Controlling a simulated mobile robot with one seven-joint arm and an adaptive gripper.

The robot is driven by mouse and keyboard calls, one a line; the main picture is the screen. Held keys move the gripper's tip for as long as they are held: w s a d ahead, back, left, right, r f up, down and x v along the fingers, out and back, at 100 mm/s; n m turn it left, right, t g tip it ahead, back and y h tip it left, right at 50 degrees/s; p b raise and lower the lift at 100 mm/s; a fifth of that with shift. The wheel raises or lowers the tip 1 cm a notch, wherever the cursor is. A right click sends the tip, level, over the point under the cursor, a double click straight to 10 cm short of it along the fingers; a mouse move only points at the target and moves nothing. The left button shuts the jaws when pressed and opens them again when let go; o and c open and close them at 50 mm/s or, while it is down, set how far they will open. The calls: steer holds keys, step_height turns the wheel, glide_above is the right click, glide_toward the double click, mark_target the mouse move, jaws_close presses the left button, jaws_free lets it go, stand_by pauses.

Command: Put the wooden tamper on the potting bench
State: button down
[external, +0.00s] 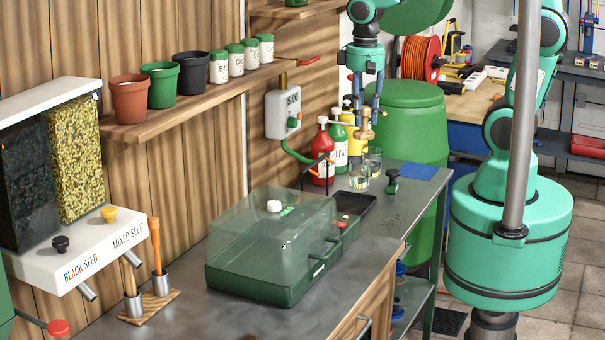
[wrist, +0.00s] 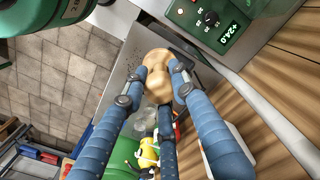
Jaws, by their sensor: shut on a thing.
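The wooden tamper (external: 365,127) is light brown and rounded. My gripper (external: 369,112), with blue-grey fingers, is shut on it and holds it in the air above the far end of the potting bench, near the bottles. In the wrist view the tamper (wrist: 159,76) sits between the tips of my gripper (wrist: 155,82); the fingers hide part of it. The potting bench (external: 385,222) has a grey metal top and runs along the wooden wall.
A green propagator with a clear lid (external: 280,235) fills the bench's middle. Bottles (external: 322,150), glasses (external: 359,179), a small dark green object (external: 392,181) and a blue mat (external: 419,172) occupy the far end. A shelf with pots (external: 190,72) is above. Bare metal shows along the bench's right side.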

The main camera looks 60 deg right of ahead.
steer(key=w+a+n, duration=0.3)
steer(key=a, duration=1.1)
steer(key=w+a+n, duration=0.3)
steer(key=a+n, duration=0.1)
steer(key=a, duration=0.9)
steer(key=s+a+f+n+p, duration=0.15)
steer(key=s+a, duration=0.25)
steer(key=a, duration=0.5)
steer(key=s+a+f+n, duration=0.1)
steer(key=s+a+n, duration=0.15)
steer(key=a, duration=0.65)
steer(key=s+a+f+n, duration=0.1)
steer(key=s+a, duration=0.3)
steer(key=a, duration=0.5)
step_height(320, 180, down, 18)
steer(key=shift+s+a+n, duration=0.3)
steer(key=shift+a, duration=0.05)
steer(key=w, duration=1.8)
steer(key=shift+f, duration=0.1)
